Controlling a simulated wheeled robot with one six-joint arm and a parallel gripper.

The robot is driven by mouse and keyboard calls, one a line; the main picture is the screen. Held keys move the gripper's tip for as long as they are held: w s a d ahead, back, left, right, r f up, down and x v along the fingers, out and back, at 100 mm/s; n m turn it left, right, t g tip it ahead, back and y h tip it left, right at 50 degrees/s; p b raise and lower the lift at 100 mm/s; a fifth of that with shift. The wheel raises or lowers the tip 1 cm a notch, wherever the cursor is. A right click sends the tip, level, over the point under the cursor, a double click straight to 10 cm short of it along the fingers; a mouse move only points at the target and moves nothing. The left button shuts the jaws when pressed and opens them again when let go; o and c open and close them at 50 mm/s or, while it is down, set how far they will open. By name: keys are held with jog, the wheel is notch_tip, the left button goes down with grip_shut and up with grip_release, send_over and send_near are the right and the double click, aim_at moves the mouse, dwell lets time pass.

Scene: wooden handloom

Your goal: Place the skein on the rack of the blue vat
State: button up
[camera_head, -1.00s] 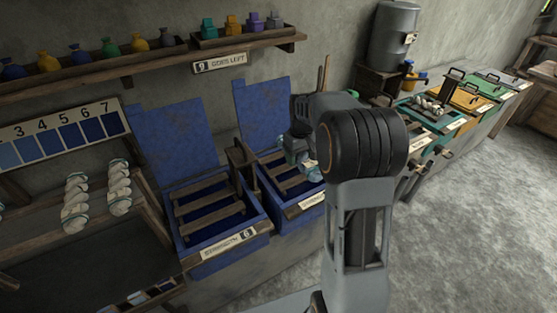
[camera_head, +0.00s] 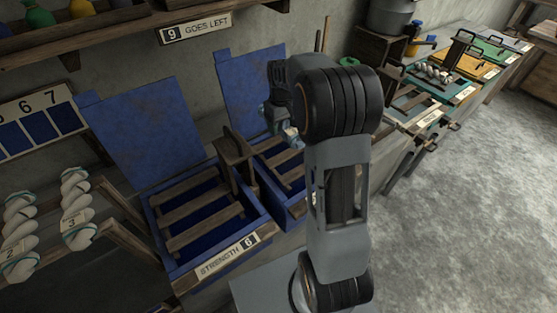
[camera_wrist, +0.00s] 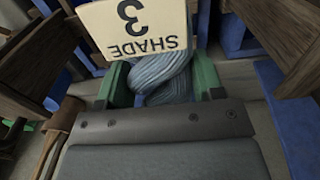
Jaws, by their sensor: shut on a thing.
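My gripper (camera_wrist: 161,78) is shut on a pale blue twisted skein (camera_wrist: 163,68), its green fingers on either side. A cream tag (camera_wrist: 136,28) reading SHADE 3, upside down, covers part of the skein in the wrist view. In the head view my gripper (camera_head: 288,130) is above the back part of the right blue vat (camera_head: 297,211), in front of its raised lid, with my arm hiding much of it. The left blue vat (camera_head: 176,253) stands open with wooden rack slats and a STRENGTH 6 label. Slats also show in the right vat.
A wooden post (camera_head: 234,155) stands between the two vats. White skeins (camera_head: 76,205) hang on a wooden frame at left. Green, yellow and teal vats (camera_head: 470,72) line the bench at right. A shelf (camera_head: 120,35) runs along the wall. The floor at right is clear.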

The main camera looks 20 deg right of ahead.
aim_at(281, 158)
notch_tip(281, 158, down, 3)
jog(key=shift+f+b, duration=0.2)
jog(key=shift+b, duration=1.05)
jog(key=shift+f+b, duration=0.45)
jog(key=shift+f, duration=4.65)
jog(key=shift+f, duration=0.1)
jog(key=o, duration=1.1)
notch_tip(281, 158, up, 12)
jog(key=shift+r+p, duration=0.1)
jog(key=shift+p, duration=0.35)
